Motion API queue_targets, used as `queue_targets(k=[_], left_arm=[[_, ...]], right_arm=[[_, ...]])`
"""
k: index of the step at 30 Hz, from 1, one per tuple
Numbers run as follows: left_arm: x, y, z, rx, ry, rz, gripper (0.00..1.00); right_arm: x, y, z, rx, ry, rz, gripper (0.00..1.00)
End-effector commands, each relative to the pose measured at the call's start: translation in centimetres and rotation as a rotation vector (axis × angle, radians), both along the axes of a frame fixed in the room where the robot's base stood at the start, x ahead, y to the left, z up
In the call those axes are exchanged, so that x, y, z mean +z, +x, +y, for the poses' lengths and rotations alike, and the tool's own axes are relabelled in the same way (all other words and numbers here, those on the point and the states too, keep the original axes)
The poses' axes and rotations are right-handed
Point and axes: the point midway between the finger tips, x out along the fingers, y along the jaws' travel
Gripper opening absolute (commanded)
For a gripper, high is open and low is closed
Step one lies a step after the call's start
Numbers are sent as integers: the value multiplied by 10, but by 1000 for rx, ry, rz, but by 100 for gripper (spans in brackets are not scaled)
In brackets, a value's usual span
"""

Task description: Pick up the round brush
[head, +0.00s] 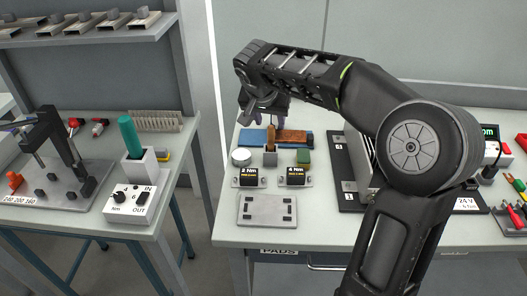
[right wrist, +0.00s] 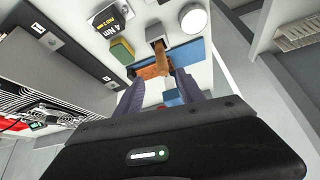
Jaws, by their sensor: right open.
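The round brush (head: 270,139) stands upright in a small grey holder (head: 270,158) on the right-hand table, its brown handle up. In the right wrist view the brown handle (right wrist: 157,64) shows between my two fingers, rising from the grey holder (right wrist: 158,33). My right gripper (head: 264,119) is open and points down just above and around the handle's upper part. Whether a finger touches the handle, I cannot tell. The brush's lower end is hidden in the holder. My left gripper is not in view.
A blue and brown strip (head: 253,138) lies behind the holder. A white round tin (head: 241,157) and a green block (head: 303,156) flank it. Black-labelled 2 Nm (head: 249,178) and 4 Nm (head: 292,177) blocks and a grey plate (head: 267,209) lie in front.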

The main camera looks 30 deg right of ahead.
Motion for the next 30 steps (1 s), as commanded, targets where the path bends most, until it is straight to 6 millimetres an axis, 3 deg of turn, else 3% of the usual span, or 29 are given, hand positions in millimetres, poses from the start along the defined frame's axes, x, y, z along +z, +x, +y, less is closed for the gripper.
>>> queue_targets(k=[8, 17, 30], left_arm=[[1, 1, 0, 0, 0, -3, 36], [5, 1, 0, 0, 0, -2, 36], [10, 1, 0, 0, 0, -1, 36]], right_arm=[[0, 0, -1, -2, -1, -1, 46], [-21, 8, -10, -2, 0, 3, 46], [-31, 13, -14, -3, 2, 4, 46]])
